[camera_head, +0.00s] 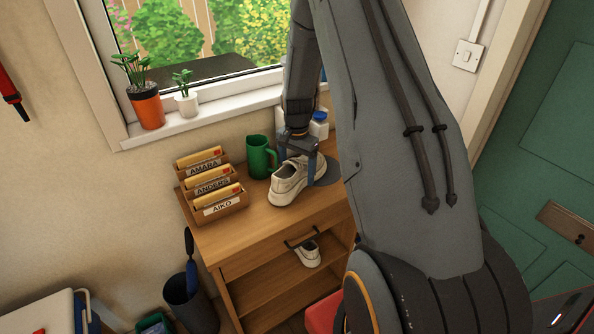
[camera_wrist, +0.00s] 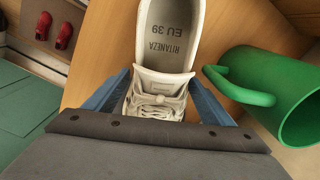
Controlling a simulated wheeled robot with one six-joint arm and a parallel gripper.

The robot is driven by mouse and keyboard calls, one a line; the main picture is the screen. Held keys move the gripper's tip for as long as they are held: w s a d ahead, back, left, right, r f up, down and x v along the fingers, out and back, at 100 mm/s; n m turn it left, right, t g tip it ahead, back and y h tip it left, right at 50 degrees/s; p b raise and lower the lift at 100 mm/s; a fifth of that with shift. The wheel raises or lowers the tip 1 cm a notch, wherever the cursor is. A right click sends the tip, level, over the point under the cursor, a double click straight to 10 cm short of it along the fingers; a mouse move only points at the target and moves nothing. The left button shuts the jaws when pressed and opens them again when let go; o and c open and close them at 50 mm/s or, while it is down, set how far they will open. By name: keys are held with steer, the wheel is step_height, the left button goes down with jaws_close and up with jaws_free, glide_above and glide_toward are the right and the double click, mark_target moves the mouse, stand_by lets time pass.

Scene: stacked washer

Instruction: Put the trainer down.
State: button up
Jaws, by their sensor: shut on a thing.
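A white trainer (camera_head: 285,188) is at the wooden cabinet top (camera_head: 255,228), right of the letter rack. My gripper (camera_head: 301,170) comes down from above and is shut across its laced part. In the wrist view the trainer (camera_wrist: 168,45) lies between the blue fingers of my gripper (camera_wrist: 155,100), its insole reading "RITANEZA EU 39". The trainer looks roughly level. I cannot tell whether its sole touches the top. A second white trainer (camera_head: 308,253) stands on the open shelf below the drawer.
A green mug (camera_head: 260,157) stands close behind the trainer; it also shows in the wrist view (camera_wrist: 285,90). A letter rack (camera_head: 212,185) with several envelopes is at the left. A blue-capped bottle (camera_head: 319,125) is behind. The front of the top is bare.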

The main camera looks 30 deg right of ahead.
steer(key=o, duration=1)
steer(key=shift+f, duration=0.15)
steer(key=shift+c, duration=0.2)
steer(key=o, duration=0.4)
